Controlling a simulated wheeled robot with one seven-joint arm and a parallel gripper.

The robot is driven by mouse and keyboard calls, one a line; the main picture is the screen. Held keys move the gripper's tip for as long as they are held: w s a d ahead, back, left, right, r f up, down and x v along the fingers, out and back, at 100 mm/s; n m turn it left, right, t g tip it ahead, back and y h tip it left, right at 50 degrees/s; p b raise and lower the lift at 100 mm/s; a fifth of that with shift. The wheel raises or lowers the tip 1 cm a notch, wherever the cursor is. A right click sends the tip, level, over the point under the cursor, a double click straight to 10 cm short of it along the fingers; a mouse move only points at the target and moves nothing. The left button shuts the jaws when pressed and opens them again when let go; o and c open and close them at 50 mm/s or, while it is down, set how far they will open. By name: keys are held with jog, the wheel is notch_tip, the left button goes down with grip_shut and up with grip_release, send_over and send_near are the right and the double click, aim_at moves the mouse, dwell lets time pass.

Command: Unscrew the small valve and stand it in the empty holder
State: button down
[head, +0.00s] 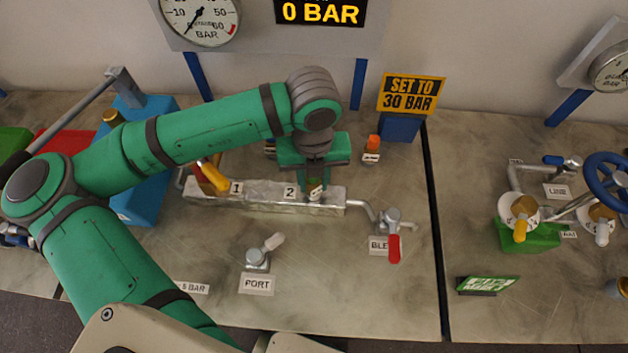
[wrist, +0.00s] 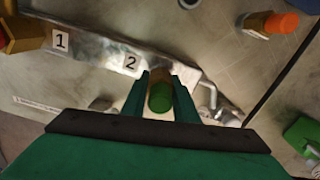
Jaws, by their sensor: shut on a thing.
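My gripper (head: 314,182) points down over the metal block (head: 260,197), beside its label 2. It is shut on a small valve with a green top (wrist: 160,102) and a brass-coloured body, seen between the fingers in the wrist view. In the head view the fingers mostly hide this small valve (head: 315,195). I cannot tell whether its lower end is still in the block. An orange-capped piece (head: 372,146) stands on a labelled spot behind and to the right; it also shows in the wrist view (wrist: 281,22). I cannot make out an empty holder for certain.
A yellow-handled valve (head: 214,177) stands at label 1, left of my gripper. A red-handled bleed valve (head: 393,240) is to the right and a port fitting (head: 258,258) is in front. A blue block with a "SET TO 30 BAR" sign (head: 411,93) stands behind. The front bench is mostly clear.

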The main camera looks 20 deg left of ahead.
jog(key=c, duration=1.3)
grip_release()
jog(key=shift+f, duration=0.1)
jog(key=shift+c, duration=0.2)
jog(key=shift+d, duration=0.1)
jog(key=shift+s+f, duration=0.1)
